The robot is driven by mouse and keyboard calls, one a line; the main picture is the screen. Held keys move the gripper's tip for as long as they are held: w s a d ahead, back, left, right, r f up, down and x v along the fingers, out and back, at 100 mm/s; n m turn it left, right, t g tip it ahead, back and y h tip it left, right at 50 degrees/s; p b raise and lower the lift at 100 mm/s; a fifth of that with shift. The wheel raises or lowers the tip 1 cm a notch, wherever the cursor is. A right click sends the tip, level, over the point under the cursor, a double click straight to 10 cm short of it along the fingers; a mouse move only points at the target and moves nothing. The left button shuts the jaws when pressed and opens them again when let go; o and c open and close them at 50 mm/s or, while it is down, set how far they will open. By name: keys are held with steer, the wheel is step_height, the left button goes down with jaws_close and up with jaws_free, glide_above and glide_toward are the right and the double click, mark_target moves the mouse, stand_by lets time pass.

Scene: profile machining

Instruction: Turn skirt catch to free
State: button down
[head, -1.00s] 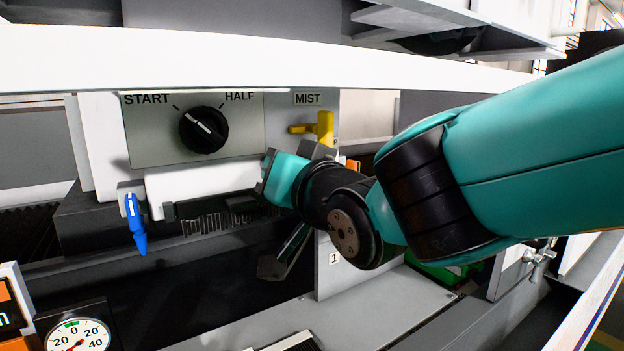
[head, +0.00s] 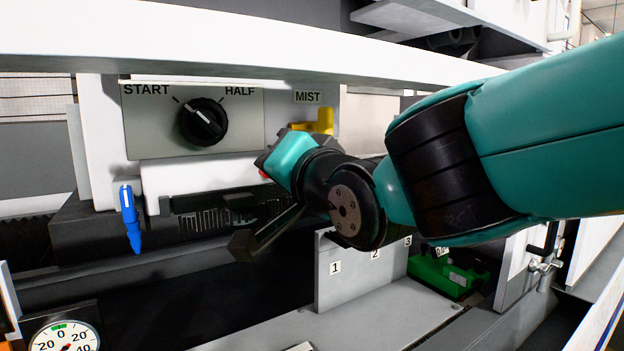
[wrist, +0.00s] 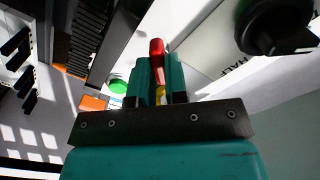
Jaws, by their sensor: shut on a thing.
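My gripper (head: 268,163) is below the dial panel, seen from behind in the head view. In the wrist view my gripper (wrist: 158,66) has its two teal fingers close together around a small red piece (wrist: 157,47), whose rounded red end sticks out past the fingertips. A bit of yellow shows between the fingers lower down. A speck of red also shows by the fingertips in the head view. No label names the skirt catch, and the fingers hide most of the red piece's mount.
A black dial (head: 203,122) marked START and HALF sits above my gripper. A yellow lever (head: 322,122) under the MIST label is close behind my wrist. A blue lever (head: 131,220) hangs at left. A numbered grey plate (head: 333,290) stands below, with a green object (head: 446,274) beyond.

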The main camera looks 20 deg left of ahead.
stand_by(0.3)
steer(key=shift+m, duration=0.3)
steer(key=shift+m+b, duration=2)
steer(key=shift+m, duration=0.2)
